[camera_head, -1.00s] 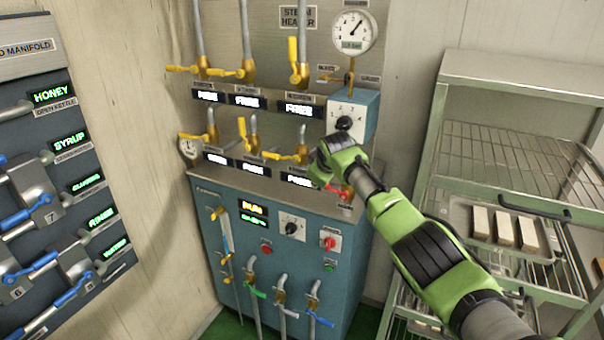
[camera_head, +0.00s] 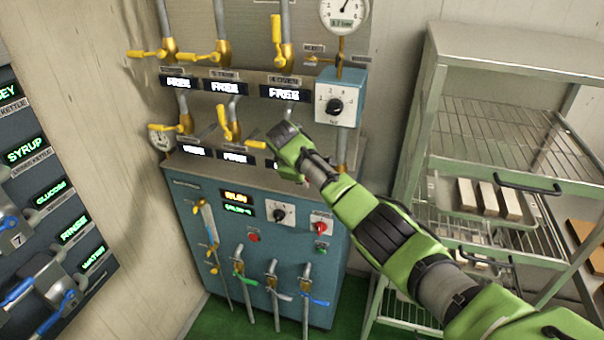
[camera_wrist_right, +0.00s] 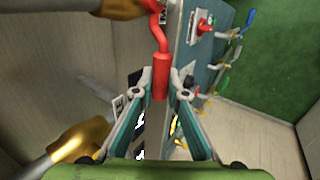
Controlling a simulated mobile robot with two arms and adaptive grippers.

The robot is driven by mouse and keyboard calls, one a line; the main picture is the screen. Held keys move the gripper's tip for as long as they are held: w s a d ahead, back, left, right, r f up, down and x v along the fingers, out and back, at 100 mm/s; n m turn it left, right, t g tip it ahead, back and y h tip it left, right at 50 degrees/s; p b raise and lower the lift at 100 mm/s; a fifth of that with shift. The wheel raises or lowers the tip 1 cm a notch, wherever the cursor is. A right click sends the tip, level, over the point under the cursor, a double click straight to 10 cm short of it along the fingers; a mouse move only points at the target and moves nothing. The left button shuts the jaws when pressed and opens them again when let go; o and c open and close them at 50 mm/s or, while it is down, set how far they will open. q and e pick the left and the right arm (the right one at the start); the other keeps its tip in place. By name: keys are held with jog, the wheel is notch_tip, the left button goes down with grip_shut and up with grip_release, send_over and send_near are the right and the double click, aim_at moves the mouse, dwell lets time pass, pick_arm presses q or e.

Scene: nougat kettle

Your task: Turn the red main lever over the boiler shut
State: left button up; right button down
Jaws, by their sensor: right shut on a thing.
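The red lever (camera_wrist_right: 161,75) shows in the right wrist view as a bent red rod with a thick red grip, joined near a brass fitting (camera_wrist_right: 112,5). My right gripper (camera_wrist_right: 160,95) is shut on the grip, with a fingertip on each side of it. In the head view my green right gripper (camera_head: 288,152) is at the lower row of valves, above the blue boiler cabinet (camera_head: 190,225). It hides the red lever there. My left gripper is not in view.
Yellow-handled valves (camera_head: 228,125) stand close to the left of my gripper. A selector box (camera_head: 338,98) with a black knob is above right. A red knob (camera_head: 320,227) is on the cabinet front. A wire rack (camera_head: 480,140) stands at right, a valve board (camera_head: 40,190) at left.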

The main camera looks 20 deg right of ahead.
jog(key=shift+a+f, duration=0.1)
jog(key=shift+f, duration=0.1)
jog(key=c, duration=2.4)
grip_release()
jog(key=shift+o, duration=0.6)
jog(key=v, duration=1.2)
